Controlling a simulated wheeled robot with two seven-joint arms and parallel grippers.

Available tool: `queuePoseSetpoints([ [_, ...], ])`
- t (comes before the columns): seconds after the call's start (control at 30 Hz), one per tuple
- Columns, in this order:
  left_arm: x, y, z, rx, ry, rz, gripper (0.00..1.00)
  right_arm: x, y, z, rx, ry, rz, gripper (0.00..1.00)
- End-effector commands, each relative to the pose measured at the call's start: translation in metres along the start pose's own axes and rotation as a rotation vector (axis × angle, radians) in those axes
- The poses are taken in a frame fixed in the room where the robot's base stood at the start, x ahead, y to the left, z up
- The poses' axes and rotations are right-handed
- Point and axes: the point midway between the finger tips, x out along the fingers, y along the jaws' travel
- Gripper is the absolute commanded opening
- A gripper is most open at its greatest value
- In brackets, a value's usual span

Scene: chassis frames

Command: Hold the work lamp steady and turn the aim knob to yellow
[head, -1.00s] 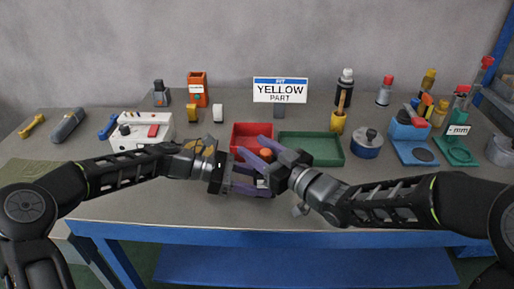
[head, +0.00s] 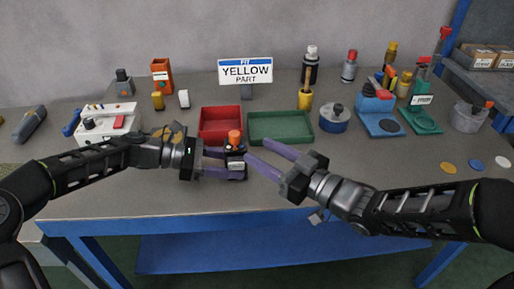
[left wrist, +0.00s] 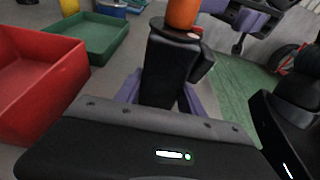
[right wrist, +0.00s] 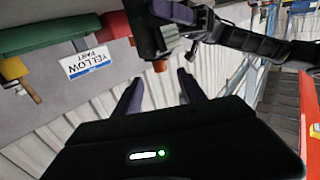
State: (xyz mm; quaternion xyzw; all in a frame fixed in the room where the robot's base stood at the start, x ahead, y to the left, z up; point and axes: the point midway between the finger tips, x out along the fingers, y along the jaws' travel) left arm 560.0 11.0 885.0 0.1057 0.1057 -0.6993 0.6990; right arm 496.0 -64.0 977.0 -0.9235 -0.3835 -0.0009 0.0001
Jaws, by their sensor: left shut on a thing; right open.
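The work lamp (head: 236,154) is a small black body with an orange knob (head: 235,137) on top. My left gripper (head: 224,163) is shut on the black body and holds it upright near the table's front; the left wrist view shows the body (left wrist: 166,70) between the purple fingers, with the orange knob (left wrist: 183,12) above. My right gripper (head: 256,150) is open and empty, just right of the lamp, its fingers pointing toward it. In the right wrist view the orange knob (right wrist: 160,66) lies beyond the open fingers. No colour marks on the knob are readable.
A red tray (head: 220,139) and a green tray (head: 282,140) stand behind the lamp. A white box (head: 107,122) is at left. Yellow, blue and white discs (head: 475,164) lie at right. The front table strip is clear.

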Motion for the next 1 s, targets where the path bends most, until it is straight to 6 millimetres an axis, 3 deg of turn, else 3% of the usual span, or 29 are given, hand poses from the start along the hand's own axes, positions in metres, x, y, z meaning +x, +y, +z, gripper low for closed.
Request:
queuePoseSetpoints([
  [0.27, -0.0003, 0.0005, -0.0006, -0.001, 0.001, 0.002, 0.23, 0.0003, 0.0002, 0.0000, 0.000, 0.000, 0.000, 0.48],
  [0.3, -0.0004, 0.0005, -0.0006, -0.001, 0.001, 0.002, 0.48, 0.0003, 0.0002, 0.0000, 0.000, 0.000, 0.000, 0.48],
  [0.6, -0.0002, 0.0003, -0.0001, 0.000, 0.000, 0.001, 0.71, 0.0005, 0.0003, -0.0001, 0.000, 0.000, 0.001, 0.48],
  [1.0, -0.0089, 0.0011, -0.0001, 0.000, 0.001, 0.003, 0.71, 0.0005, 0.0004, -0.0001, 0.000, 0.000, 0.001, 0.48],
])
